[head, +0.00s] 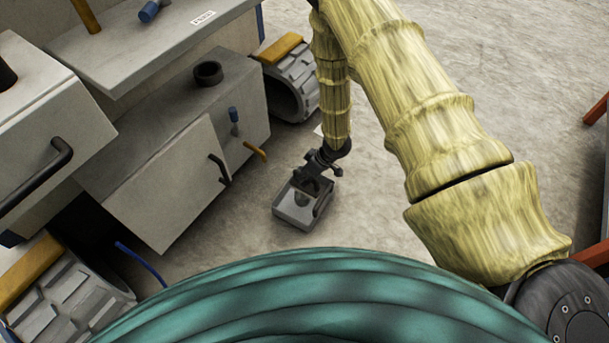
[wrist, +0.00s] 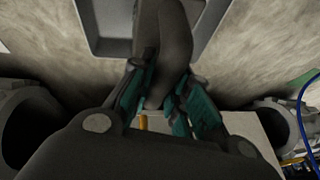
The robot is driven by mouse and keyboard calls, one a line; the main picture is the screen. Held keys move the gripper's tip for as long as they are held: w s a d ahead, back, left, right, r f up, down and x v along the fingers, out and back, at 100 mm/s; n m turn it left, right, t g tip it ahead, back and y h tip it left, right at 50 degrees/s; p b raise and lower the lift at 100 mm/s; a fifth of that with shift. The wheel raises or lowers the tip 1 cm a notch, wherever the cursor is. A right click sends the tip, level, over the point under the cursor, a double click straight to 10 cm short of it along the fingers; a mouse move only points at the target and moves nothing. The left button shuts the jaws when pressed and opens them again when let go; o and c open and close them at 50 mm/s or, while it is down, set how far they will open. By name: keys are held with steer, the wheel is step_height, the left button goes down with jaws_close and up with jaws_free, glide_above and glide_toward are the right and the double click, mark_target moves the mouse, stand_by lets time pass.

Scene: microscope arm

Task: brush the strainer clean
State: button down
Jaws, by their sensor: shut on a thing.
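My gripper (head: 317,172) is low at the end of my yellow arm, just above a grey, open-topped box (head: 292,213) on the floor. In the wrist view, my gripper (wrist: 165,88) has its teal-padded fingers shut on a dark grey, rounded, elongated thing (wrist: 165,35). That thing extends up the picture, across the pale rim of the grey box (wrist: 98,47). I cannot tell whether it touches the box. Its far end is out of the picture. I cannot make out a mesh or bristles, so I cannot tell which thing is the strainer or the brush.
A grey cabinet (head: 165,185) with black handles stands left of the box. A blue cable (head: 140,262) lies nearby. Floor right of the box is clear.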

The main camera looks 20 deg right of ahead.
steer(key=shift+w+a+p, duration=0.8)
steer(key=shift+w+a, duration=0.1)
steer(key=shift+w, duration=0.3)
steer(key=shift+s, duration=0.15)
steer(key=shift+s+d+f+p, duration=0.1)
steer(key=shift+s+d+p, duration=0.65)
steer(key=shift+s, duration=0.25)
steer(key=shift+s+d, duration=0.2)
steer(key=shift+f, duration=0.1)
steer(key=shift+w+a, duration=0.1)
steer(key=shift+w+a+p, duration=0.25)
steer(key=shift+w+a, duration=0.2)
steer(key=shift+w, duration=0.15)
steer(key=shift+w+a+p, duration=0.25)
steer(key=shift+w+a, duration=0.15)
steer(key=shift+w, duration=0.2)
